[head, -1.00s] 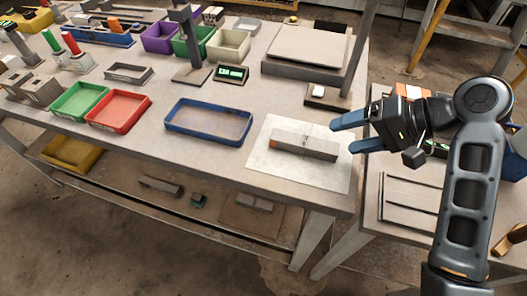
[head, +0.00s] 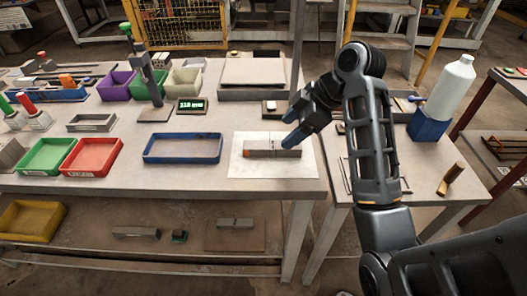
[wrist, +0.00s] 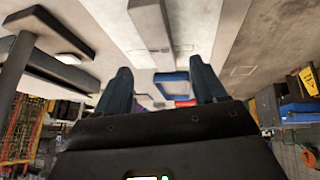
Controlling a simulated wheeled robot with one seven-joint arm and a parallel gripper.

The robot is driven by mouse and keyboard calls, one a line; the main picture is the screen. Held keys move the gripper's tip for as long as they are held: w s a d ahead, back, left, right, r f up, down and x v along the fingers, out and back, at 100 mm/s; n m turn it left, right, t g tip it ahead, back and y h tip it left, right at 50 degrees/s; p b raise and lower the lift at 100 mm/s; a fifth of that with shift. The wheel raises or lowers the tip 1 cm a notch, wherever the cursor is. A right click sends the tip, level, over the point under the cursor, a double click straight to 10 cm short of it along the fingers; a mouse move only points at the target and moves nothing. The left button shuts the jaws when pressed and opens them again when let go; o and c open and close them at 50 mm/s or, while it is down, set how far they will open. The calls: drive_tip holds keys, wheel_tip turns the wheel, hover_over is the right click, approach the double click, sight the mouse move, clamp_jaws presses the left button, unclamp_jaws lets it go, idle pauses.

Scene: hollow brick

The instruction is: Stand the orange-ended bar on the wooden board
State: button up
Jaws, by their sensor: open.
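The orange-ended bar (head: 272,153) is a grey bar lying flat on a white sheet on the workbench in the head view. A small orange patch shows at its left end. My gripper (head: 291,128) is open and empty, above and behind the bar's right end. In the wrist view my gripper's dark blue fingers (wrist: 162,85) are spread wide, and a grey bar (wrist: 150,22) shows at the top, beyond the fingers. A brownish board (head: 235,240), perhaps the wooden board, lies on the lower shelf with a grey piece on it.
A blue tray (head: 183,148), a red tray (head: 91,157) and a green tray (head: 45,157) stand left of the sheet.

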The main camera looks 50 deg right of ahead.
sight(273, 145)
drive_tip(key=shift+p+x, duration=0.3)
drive_tip(key=shift+x, duration=3.2)
drive_tip(key=shift+s, duration=0.1)
clamp_jaws()
